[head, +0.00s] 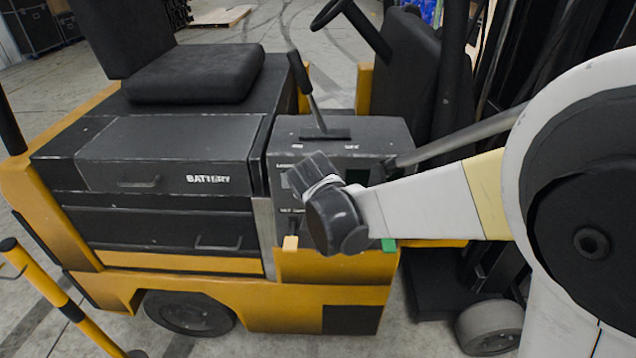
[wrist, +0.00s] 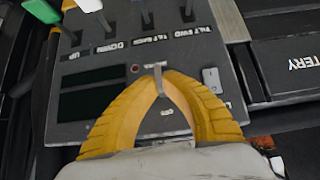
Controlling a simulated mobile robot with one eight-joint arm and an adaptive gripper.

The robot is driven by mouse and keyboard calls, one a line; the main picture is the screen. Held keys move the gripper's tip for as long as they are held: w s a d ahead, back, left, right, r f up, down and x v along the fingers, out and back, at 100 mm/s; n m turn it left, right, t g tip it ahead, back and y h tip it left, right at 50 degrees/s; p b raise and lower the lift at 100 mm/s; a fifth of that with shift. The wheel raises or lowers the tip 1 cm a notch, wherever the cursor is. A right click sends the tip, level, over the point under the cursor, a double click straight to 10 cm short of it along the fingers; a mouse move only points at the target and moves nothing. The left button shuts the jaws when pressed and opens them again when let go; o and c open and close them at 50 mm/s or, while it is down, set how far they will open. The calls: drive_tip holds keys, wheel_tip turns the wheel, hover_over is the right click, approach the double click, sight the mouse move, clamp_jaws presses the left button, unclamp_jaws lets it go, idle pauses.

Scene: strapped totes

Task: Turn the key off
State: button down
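In the wrist view a small grey metal key (wrist: 157,79) stands out from the dark control panel (wrist: 70,133). The yellow fingers of my gripper (wrist: 158,72) curve in from both sides and meet at the key, with their tips closed around it. The key's lower part shows between the fingers, and its slot is hidden. In the head view the control panel is on the forklift's console (head: 385,133). My wrist covers part of its front face, and the fingers and key are hidden there.
A tall lever (head: 304,85) rises from the console. The battery box (head: 165,155) and seat (head: 195,73) are left.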

drive_tip(key=c, duration=1.6)
unclamp_jaws()
drive_tip(key=shift+s, duration=0.1)
drive_tip(key=v, duration=1.2)
